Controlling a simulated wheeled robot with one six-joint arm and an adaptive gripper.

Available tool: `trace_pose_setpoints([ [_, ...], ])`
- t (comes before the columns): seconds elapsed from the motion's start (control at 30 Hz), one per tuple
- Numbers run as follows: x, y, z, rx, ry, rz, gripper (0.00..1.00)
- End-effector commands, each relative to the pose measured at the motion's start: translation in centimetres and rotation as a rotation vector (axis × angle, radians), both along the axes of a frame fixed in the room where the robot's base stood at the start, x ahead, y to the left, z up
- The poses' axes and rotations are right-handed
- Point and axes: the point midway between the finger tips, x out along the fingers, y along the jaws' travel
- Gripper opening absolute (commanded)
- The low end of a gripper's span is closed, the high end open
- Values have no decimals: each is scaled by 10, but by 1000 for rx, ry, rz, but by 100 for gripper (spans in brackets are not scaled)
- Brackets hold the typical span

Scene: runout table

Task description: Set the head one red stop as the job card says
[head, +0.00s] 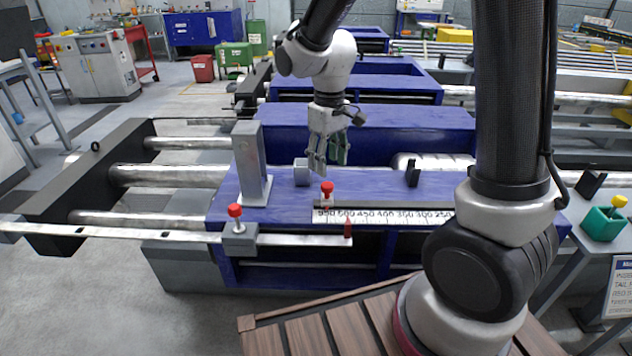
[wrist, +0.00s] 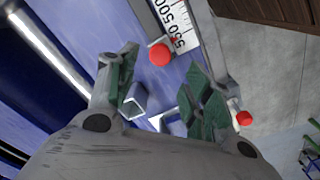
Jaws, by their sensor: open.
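A red-knobbed stop (head: 327,188) stands at the left, high-number end of the white scale (head: 385,216) on the blue bed. Its round knob (wrist: 160,54) shows in the wrist view beside the 550 and 500 marks. A second red knob (head: 235,210) tops a grey clamp block (head: 240,238) on the flat steel bar; a red pointer (head: 347,228) sits at that bar's right end. My gripper (head: 330,165) is open and empty, pointing down above and just behind the first knob. The job card (head: 619,285) at the right edge is cut off and only partly legible.
A black upright piece (head: 413,173) stands to the right.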

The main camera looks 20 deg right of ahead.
Motion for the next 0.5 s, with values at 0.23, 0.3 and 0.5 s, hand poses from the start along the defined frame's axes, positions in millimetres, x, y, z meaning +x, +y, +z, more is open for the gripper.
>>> trace_pose_setpoints([
  [0.23, -2, -1, -42, -2, 7, 0, 50],
  [0.3, -2, -1, -53, -2, 6, 0, 50],
  [0.5, -1, 0, -69, -1, 2, 0, 50],
])
